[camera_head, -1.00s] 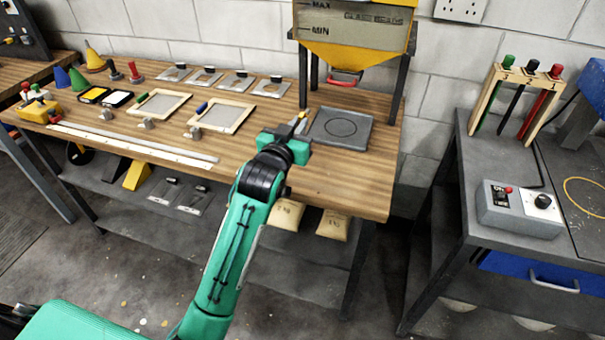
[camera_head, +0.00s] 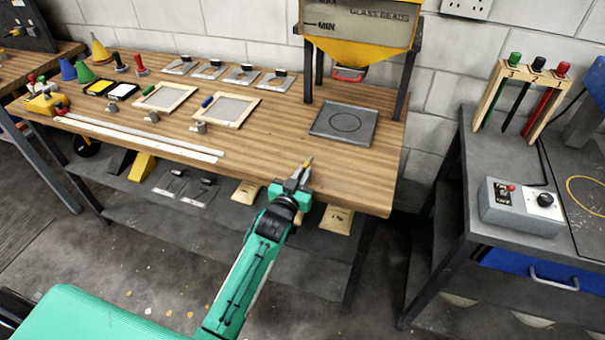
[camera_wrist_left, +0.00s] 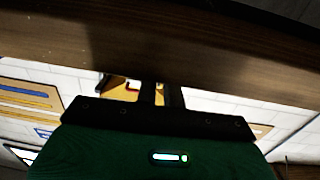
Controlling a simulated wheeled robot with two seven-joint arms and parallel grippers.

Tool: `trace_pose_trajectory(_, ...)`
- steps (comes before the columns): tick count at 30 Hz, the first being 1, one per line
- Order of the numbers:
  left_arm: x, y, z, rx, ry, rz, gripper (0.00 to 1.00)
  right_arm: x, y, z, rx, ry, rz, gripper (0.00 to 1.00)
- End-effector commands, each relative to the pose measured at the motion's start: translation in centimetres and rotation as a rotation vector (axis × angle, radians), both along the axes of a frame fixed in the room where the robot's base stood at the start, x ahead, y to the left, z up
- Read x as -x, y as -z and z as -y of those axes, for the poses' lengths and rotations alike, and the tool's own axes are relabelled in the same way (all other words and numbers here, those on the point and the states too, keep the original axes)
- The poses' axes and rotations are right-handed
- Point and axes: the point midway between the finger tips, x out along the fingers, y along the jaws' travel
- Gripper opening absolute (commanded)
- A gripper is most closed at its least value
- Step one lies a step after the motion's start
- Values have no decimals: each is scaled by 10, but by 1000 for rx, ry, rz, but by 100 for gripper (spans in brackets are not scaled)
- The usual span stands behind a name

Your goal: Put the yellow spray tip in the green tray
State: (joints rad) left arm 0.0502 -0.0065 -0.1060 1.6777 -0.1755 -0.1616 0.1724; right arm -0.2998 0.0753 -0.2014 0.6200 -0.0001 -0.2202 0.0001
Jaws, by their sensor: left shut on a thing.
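My left gripper (camera_head: 300,175) is shut on a small yellow thing, which I take to be the yellow spray tip (camera_head: 308,162). Only its yellow-orange end shows, pointing up and away past the fingers. The gripper is at the front edge of the wooden bench, right of its middle; its exact height is hard to tell. In the left wrist view the dark green gripper body fills the bottom, and I cannot make out the tip there. I see no green tray in either view. My right gripper is not in view.
The wooden bench (camera_head: 255,150) holds a dark square plate (camera_head: 344,124) under a yellow hopper (camera_head: 360,50), framed screens (camera_head: 229,109), long white strips (camera_head: 140,137) and colored cones. A grey table (camera_head: 450,180) with a control box (camera_head: 521,207) stands right, across a gap. The bench's front right is clear.

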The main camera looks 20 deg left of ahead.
Motion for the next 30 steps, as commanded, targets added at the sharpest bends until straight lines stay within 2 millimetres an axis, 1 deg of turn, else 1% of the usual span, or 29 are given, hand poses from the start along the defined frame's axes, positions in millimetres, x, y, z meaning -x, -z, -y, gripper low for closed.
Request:
trace_pose_trajectory(10,0,4,0,0,0,0,0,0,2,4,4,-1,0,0)
trace_pose_trajectory(11,0,4,0,0,0,1,11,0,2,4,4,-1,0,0)
trace_pose_trajectory(12,0,3,0,0,0,1,19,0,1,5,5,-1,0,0)
trace_pose_trajectory(14,0,3,0,0,0,1,31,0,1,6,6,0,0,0)
trace_pose_trajectory(21,0,3,0,0,0,1,31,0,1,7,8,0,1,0)
trace_pose_trajectory(24,0,-1,0,0,0,1,31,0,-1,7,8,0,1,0)
trace_pose_trajectory(26,4,1,0,0,0,1,31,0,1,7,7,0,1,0)
trace_pose_trajectory(30,22,2,-2,0,0,1,31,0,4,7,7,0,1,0)
